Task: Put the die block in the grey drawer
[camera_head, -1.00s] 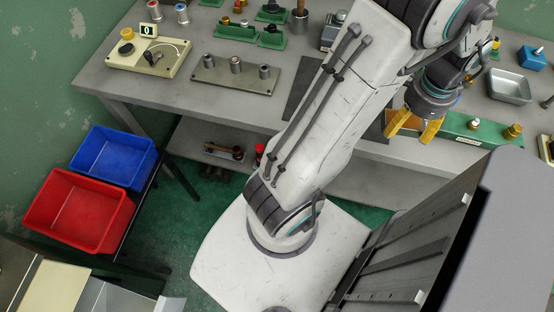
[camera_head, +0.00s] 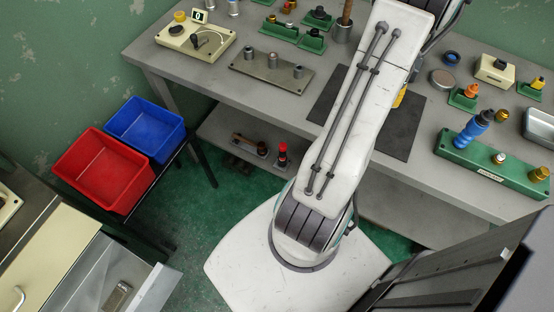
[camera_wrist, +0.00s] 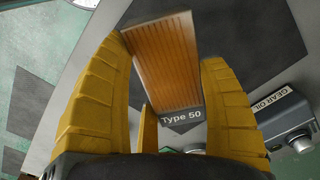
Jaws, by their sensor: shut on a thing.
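My gripper (camera_wrist: 165,55) is shut on an orange-brown ribbed block, which I take to be the die block (camera_wrist: 166,62). The block sits tilted between the yellow fingers, with a dark "Type 50" label at its near end. In the head view my arm hides the block and most of my gripper; only a bit of yellow finger (camera_head: 400,97) shows, over the bench. The grey drawer (camera_head: 92,272) stands open at the lower left, cut by the frame edge, far from my gripper. A small grey-brown thing (camera_head: 117,297) shows in it.
A red bin (camera_head: 88,190) and a blue bin (camera_head: 147,128) stand on a low stand above the drawer in the picture. The bench holds a dark mat (camera_head: 397,140), a grey plate with pegs (camera_head: 270,75) and a green holder (camera_head: 480,165) with a blue bottle.

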